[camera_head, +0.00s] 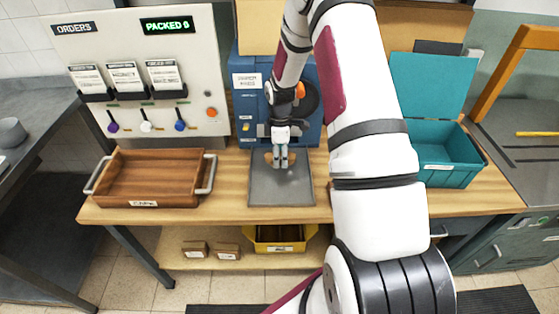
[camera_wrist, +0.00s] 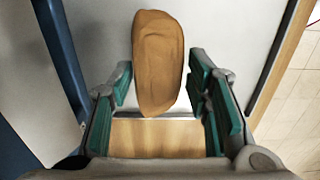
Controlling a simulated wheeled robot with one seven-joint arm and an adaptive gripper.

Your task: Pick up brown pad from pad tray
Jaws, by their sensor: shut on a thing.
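The brown pad (camera_wrist: 158,50) is an oblong, rounded piece between the teal fingers of my gripper (camera_wrist: 160,84) in the wrist view. My gripper (camera_head: 281,162) is shut on it, and in the head view brown ends of the pad (camera_head: 268,158) show beside the fingers. They are over the rear part of a flat grey tray (camera_head: 281,192) on the wooden counter, in front of a blue machine (camera_head: 249,108). I cannot tell whether the pad touches the tray.
A wooden tray with metal handles (camera_head: 150,178) stands left on the counter (camera_head: 232,204). An open teal box (camera_head: 452,158) is at right. An order panel (camera_head: 145,45) with coloured levers stands at the back left. A yellow bin (camera_head: 280,246) sits on the lower shelf.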

